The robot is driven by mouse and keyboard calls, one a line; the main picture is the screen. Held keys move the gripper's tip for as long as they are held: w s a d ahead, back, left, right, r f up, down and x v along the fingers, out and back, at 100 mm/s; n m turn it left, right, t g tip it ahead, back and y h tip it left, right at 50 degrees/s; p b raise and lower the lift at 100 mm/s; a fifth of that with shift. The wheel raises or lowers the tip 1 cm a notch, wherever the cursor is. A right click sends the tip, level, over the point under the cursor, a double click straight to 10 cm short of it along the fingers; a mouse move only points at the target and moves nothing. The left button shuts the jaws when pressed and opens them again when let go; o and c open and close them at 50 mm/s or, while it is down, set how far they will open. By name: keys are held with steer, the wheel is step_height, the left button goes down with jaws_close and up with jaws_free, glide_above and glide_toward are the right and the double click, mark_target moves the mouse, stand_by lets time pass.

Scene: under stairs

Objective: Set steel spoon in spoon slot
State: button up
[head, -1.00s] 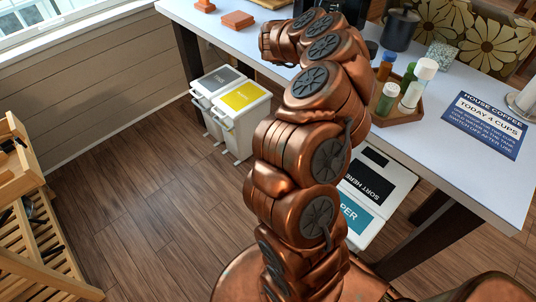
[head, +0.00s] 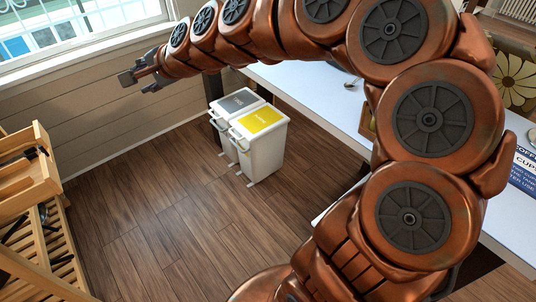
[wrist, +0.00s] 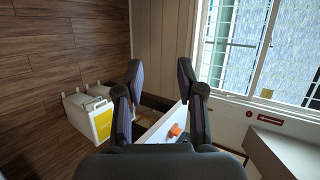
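My gripper (head: 137,83) is at the far left end of my outstretched arm in the head view, high above the floor near the window wall. In the wrist view its two dark fingers (wrist: 159,76) stand wide apart with nothing between them. I cannot make out a steel spoon for certain; a small shiny bit (head: 349,85) on the table beside my arm is too small to tell. A wooden rack (head: 25,180) at the left edge holds some dark items, but no spoon slot can be made out there. My arm hides much of the table.
White bins with grey (head: 237,101) and yellow (head: 258,119) lids stand on the wooden floor. The white table (head: 310,95) runs behind my arm, with a blue sign (head: 524,172) at right. An orange block (wrist: 175,130) lies on the table. Open floor lies between rack and bins.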

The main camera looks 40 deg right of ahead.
steer(key=s+f+n+g+h, duration=0.1)
steer(key=s+f+n+g, duration=0.3)
steer(key=s, duration=0.9)
steer(key=s+a+f+n+g+h, duration=0.1)
steer(key=s+f+n+g, duration=0.4)
steer(key=s, duration=0.8)
step_height(320, 180, down, 4)
steer(key=n, duration=0.2)
steer(key=shift+s+n, duration=0.3)
steer(key=shift+s, duration=0.1)
steer(key=s+d+n+g+h, duration=0.1)
steer(key=s, duration=0.3)
steer(key=s+d+f+n+g+h, duration=0.1)
steer(key=s+d, duration=0.1)
steer(key=s, duration=0.2)
steer(key=s+d+f+n+g, duration=0.1)
steer(key=s+d, duration=0.1)
steer(key=s, duration=0.2)
steer(key=shift+s+d+f+g+h, duration=0.2)
steer(key=shift+f+g+h, duration=0.1)
steer(key=shift+h, duration=0.1)
steer(key=shift+c, duration=0.6)
steer(key=shift+s+d, duration=0.1)
steer(key=shift+s, duration=0.1)
steer(key=shift+c, duration=1)
